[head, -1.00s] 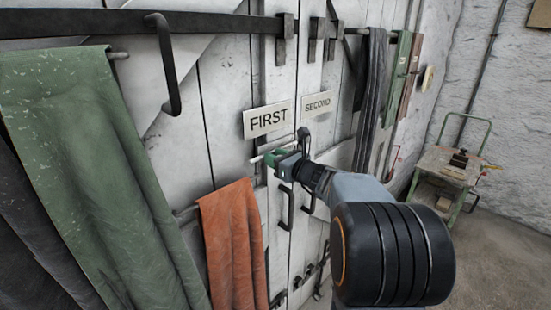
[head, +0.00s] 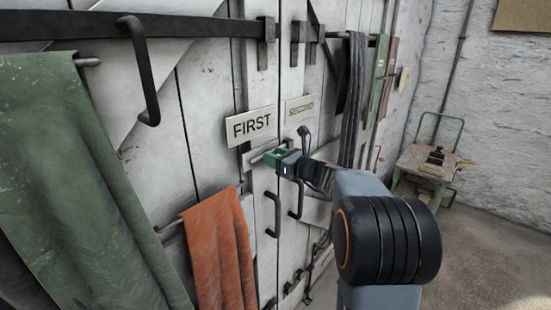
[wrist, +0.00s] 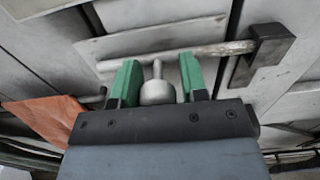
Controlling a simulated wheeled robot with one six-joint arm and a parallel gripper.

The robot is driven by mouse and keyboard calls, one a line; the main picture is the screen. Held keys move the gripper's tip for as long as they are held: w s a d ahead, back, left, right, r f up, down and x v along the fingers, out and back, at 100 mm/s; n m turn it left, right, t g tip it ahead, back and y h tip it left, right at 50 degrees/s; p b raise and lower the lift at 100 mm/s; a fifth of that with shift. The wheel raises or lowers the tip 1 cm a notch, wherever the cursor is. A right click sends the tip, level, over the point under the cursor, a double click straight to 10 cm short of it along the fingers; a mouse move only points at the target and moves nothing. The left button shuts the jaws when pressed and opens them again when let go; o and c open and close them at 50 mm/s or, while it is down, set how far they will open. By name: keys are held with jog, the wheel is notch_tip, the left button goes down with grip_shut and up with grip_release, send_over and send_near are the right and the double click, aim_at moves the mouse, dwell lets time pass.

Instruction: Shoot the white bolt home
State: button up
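The white bolt (wrist: 200,54) is a pale, worn rod lying across the door in the wrist view. Its right end meets a dark bracket (wrist: 268,46). A round pale knob (wrist: 157,92) on a thin stem stands out from the rod. My gripper (wrist: 158,82) has two green fingers, one on each side of the knob, with narrow gaps showing, so it looks open around it. In the head view my gripper (head: 274,157) is at the door below the FIRST sign (head: 249,126), and a short length of the rod (head: 257,158) shows to its left.
A SECOND sign (head: 299,108) hangs right of the first. Dark handles (head: 273,214) stand out below my gripper. An orange cloth (head: 218,250) and a green cloth (head: 80,190) hang at left. A small cart (head: 428,168) stands at right on open floor.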

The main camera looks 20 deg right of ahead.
jog(key=o, duration=0.3)
jog(key=shift+d, duration=0.2)
jog(key=shift+a, duration=0.1)
jog(key=b+v, duration=0.3)
jog(key=v, duration=1.1)
